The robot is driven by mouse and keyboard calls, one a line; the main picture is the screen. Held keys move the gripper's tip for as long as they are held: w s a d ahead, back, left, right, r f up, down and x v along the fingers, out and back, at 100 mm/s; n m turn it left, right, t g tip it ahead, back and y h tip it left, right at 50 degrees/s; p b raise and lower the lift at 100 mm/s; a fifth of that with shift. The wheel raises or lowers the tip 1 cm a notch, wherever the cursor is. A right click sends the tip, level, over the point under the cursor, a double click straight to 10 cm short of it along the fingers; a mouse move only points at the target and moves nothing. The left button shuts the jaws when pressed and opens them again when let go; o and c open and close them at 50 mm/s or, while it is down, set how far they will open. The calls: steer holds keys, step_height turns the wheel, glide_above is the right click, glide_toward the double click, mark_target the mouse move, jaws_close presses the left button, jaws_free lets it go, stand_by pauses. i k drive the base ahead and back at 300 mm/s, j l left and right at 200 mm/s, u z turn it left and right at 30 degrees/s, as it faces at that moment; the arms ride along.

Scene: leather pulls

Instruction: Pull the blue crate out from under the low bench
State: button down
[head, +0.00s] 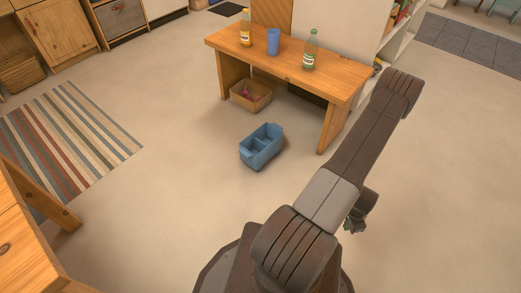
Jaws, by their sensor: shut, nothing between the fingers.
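The blue crate (262,147) stands upright on the open floor in front of the low wooden bench (335,79), apart from it. It has a divider inside and looks empty. My gripper (355,222) is at the lower right of the crate, well apart from it, partly hidden behind my own arm. It is shut and holds nothing.
A brown box (251,95) with something inside sits under the bench. Two bottles (246,28) and a blue cup (273,41) stand on the bench top. A striped rug (72,135) lies at left, near a wooden table (22,235). The floor around the crate is clear.

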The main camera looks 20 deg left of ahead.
mark_target(258, 148)
steer(key=i+u, duration=0.4)
steer(key=i+l+u, duration=0.1)
steer(key=i+u, duration=0.3)
steer(key=u, duration=1.25)
